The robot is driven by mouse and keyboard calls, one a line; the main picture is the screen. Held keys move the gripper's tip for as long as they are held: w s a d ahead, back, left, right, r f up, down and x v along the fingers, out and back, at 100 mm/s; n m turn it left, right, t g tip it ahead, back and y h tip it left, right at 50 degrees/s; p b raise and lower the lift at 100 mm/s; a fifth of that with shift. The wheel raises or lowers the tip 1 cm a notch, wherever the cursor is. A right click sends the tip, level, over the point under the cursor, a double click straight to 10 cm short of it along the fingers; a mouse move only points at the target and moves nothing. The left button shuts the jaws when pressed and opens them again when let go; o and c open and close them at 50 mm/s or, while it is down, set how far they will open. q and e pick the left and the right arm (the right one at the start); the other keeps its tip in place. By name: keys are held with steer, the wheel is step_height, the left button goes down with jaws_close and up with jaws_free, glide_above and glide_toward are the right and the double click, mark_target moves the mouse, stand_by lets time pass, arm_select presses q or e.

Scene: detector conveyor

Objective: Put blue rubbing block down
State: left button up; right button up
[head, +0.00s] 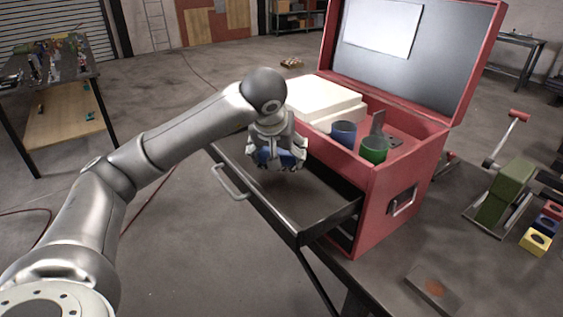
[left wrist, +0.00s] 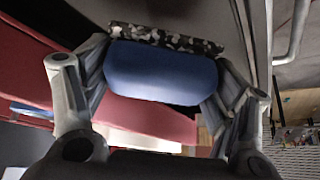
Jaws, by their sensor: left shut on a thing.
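The blue rubbing block (left wrist: 160,72) is between the fingers of my left gripper in the left wrist view, with a black and white speckled layer along one side. My left gripper (head: 277,160) is shut on it. In the head view the gripper hangs over the open drawer (head: 318,203) of the red toolbox, and only small bits of blue show between the fingers. I cannot tell whether the block touches the drawer floor. My right gripper is not in view.
The red toolbox (head: 405,178) stands open on the table, holding a white box (head: 318,100), a blue cup (head: 343,133) and a green cup (head: 374,149). The drawer handle (head: 229,183) sticks out left. A flat plate (head: 434,290) and coloured blocks (head: 537,240) lie on the right.

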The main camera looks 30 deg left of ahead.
mark_target(281, 176)
arm_select(q)
steer(key=f, duration=0.4)
steer(key=shift+w+a+p, duration=0.2)
steer(key=shift+w+p, duration=0.15)
steer(key=shift+d+f, duration=0.1)
steer(key=shift+f, duration=0.7)
steer(key=shift+w+r+p, duration=0.1)
steer(key=shift+w+p, duration=0.2)
steer(key=shift+p, duration=0.2)
steer(key=w, duration=0.1)
steer(key=w+a+p, duration=0.1)
steer(key=w+p, duration=0.1)
steer(key=shift+w+a, duration=0.1)
steer(key=shift+a, duration=0.2)
steer(key=shift+f+p, duration=0.35)
steer(key=shift+f, duration=0.55)
steer(key=o, duration=0.8)
steer(key=shift+c, duration=0.2)
steer(key=shift+o, duration=0.6)
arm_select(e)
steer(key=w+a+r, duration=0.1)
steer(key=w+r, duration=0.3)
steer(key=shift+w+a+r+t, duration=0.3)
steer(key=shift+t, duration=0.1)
